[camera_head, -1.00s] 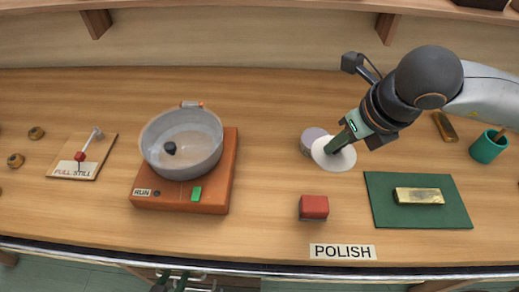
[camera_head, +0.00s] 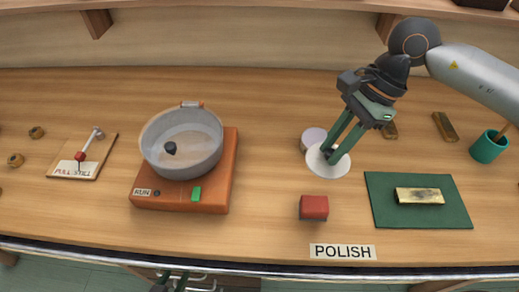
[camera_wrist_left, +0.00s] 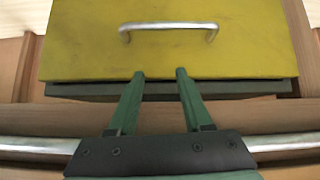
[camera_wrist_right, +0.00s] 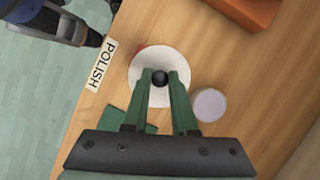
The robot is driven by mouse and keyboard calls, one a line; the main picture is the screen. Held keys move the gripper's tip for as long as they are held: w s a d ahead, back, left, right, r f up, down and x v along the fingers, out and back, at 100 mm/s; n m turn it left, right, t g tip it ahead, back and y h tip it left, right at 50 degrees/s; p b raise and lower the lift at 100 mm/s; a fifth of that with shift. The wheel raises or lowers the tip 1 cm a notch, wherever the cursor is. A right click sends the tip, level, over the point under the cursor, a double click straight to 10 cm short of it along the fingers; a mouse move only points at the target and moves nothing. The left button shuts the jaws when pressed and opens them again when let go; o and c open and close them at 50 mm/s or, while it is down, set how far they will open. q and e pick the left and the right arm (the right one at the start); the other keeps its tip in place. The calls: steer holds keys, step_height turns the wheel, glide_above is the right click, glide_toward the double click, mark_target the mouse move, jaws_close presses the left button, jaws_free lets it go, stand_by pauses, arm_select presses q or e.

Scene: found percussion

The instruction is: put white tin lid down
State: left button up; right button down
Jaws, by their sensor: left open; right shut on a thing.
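The white tin lid (camera_head: 325,165) is a round white disc in front of a pale grey tin (camera_head: 312,138), close to the bench top. In the right wrist view the lid (camera_wrist_right: 150,62) has a dark round knob (camera_wrist_right: 160,78) at its middle. My right gripper (camera_head: 331,155) points down at the lid and is shut on its knob. The tin (camera_wrist_right: 209,105) stands beside the lid, with its top uncovered. Whether the lid touches the bench is hard to tell. My left gripper (camera_wrist_left: 160,75) is open and empty, low by a yellow drawer front (camera_wrist_left: 220,60).
A red block (camera_head: 314,207) sits just in front of the lid. A green mat (camera_head: 440,215) with a gold bar (camera_head: 420,196) lies to the right. A pan (camera_head: 182,140) on an orange base (camera_head: 180,205) stands left. Bench between pan and tin is clear.

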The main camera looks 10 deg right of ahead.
steer(key=n, duration=0.2)
steer(key=n+g, duration=0.1)
steer(key=n, duration=0.1)
steer(key=n+g+h, duration=0.1)
steer(key=shift+a+f+n, duration=0.2)
steer(key=shift+a+n, duration=0.05)
steer(key=shift+n, duration=0.15)
steer(key=n+g+h, duration=0.1)
steer(key=n, duration=0.2)
steer(key=shift+w+a+n, duration=0.1)
steer(key=shift+n, duration=0.2)
steer(key=n, duration=0.2)
steer(key=n+h, duration=0.1)
steer(key=n, duration=0.1)
steer(key=n+h, duration=0.1)
steer(key=shift+w+a+f+n+g, duration=0.15)
steer(key=shift+f+n+g, duration=0.1)
steer(key=shift+n+g, duration=0.15)
steer(key=shift+n+h, duration=0.3)
steer(key=shift+n, duration=0.1)
steer(key=shift+w, duration=0.1)
